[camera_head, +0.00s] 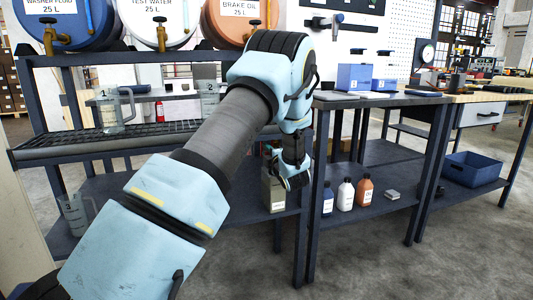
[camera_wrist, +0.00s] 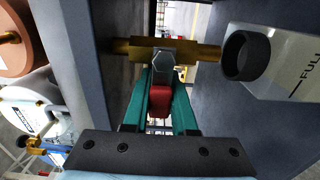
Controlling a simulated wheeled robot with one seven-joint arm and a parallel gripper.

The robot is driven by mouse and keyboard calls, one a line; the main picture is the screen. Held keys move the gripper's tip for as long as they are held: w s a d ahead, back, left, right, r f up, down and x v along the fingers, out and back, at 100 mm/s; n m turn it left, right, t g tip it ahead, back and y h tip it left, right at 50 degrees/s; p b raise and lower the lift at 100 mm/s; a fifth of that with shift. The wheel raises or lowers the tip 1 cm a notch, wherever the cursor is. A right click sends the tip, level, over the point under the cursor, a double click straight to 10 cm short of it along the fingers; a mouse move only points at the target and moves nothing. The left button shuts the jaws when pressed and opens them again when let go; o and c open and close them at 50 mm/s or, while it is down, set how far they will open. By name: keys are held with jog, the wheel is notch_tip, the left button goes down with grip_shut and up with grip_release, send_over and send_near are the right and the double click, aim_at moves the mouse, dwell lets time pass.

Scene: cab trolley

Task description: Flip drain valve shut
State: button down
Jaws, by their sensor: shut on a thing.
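The drain valve has a brass body (camera_wrist: 205,52) running across the upper middle of the wrist view, with a grey lever plate and nut at its centre. Its lever ends in a red grip (camera_wrist: 160,100), which points back toward the camera. My gripper (camera_wrist: 161,92) has its teal fingers on both sides of the red grip and is shut on it. In the head view my gripper (camera_head: 291,180) is low beside the bench leg, and my arm hides the valve there.
A pale container marked FULL (camera_wrist: 292,72), with a black round opening, is close to the valve's right end. A dark panel (camera_wrist: 85,60) is close on the left. Bottles (camera_head: 345,194) stand on the lower shelf. A blue bin (camera_head: 472,168) is farther right.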

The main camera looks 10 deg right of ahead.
jog(key=c, duration=0.7)
grip_release()
jog(key=s, duration=0.3)
jog(key=s+d, duration=0.1)
jog(key=s, duration=0.6)
jog(key=shift+s+d, duration=0.25)
jog(key=shift+s, duration=0.15)
jog(key=shift+w, duration=0.1)
